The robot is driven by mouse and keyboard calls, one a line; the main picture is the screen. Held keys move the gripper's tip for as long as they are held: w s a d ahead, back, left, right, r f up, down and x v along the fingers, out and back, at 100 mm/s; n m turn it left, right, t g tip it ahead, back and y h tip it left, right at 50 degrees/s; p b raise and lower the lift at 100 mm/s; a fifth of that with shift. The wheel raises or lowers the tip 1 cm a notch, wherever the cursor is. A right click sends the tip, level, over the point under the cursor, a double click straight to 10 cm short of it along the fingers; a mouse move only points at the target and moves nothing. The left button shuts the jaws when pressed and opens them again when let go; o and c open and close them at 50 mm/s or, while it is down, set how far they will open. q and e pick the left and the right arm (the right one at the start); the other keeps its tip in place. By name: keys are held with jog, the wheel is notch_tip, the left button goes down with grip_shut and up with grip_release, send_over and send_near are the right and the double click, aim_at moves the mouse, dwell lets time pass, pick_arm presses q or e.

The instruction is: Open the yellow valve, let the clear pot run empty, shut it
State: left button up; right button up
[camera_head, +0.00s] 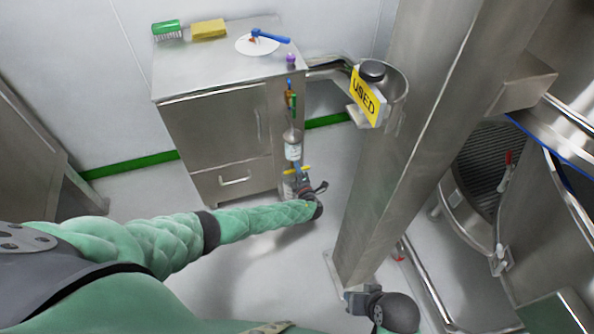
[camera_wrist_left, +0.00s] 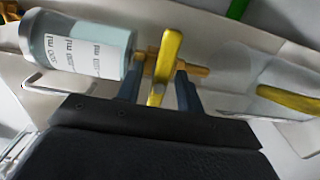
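The clear pot (camera_head: 292,147), with a white label of ml marks, hangs at the cabinet's right front edge. It lies sideways at the left of the left wrist view (camera_wrist_left: 82,50); its fill level is unclear. The yellow valve (camera_head: 297,170) is just below it. In the wrist view its yellow handle (camera_wrist_left: 167,62) stands crosswise to the pot's line. My left gripper (camera_head: 306,186) is at the valve; in the wrist view its open fingers (camera_wrist_left: 158,88) are either side of the handle, with a gap showing. My right gripper (camera_head: 358,300) is low by the column; its fingers are unclear.
A steel cabinet (camera_head: 215,125) carries a green brush (camera_head: 167,31), a yellow sponge (camera_head: 209,30) and a blue-handled tool (camera_head: 270,36) on a white disc. A yellow USED sign (camera_head: 366,96) and a steel column (camera_head: 400,150) stand to the right. A clear vessel with a yellow part (camera_wrist_left: 290,99) lies beyond the valve.

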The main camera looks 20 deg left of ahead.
pick_arm(q)
grip_shut()
pick_arm(e)
jog(key=shift+w+d, duration=0.1)
jog(key=shift+w, duration=0.05)
pick_arm(q)
jog(key=shift+n, duration=0.3)
jog(key=n, duration=0.2)
jog(key=shift+n, duration=0.4)
jog(key=n+b, duration=0.1)
jog(key=n, duration=0.1)
jog(key=shift+f+n, duration=0.1)
jog(key=shift+n, duration=0.3)
jog(key=n+b, duration=0.2)
jog(key=n, duration=0.3)
jog(key=n+b, duration=0.3)
jog(key=n, duration=0.2)
jog(key=shift+n, duration=0.5)
pick_arm(e)
notch_tip(320, 180, down, 24)
jog(key=w+a+t, duration=0.1)
jog(key=a+t, duration=0.1)
jog(key=shift+a+f+m+t, duration=0.25)
jog(key=shift+m+t, duration=0.05)
jog(key=shift+w, duration=0.1)
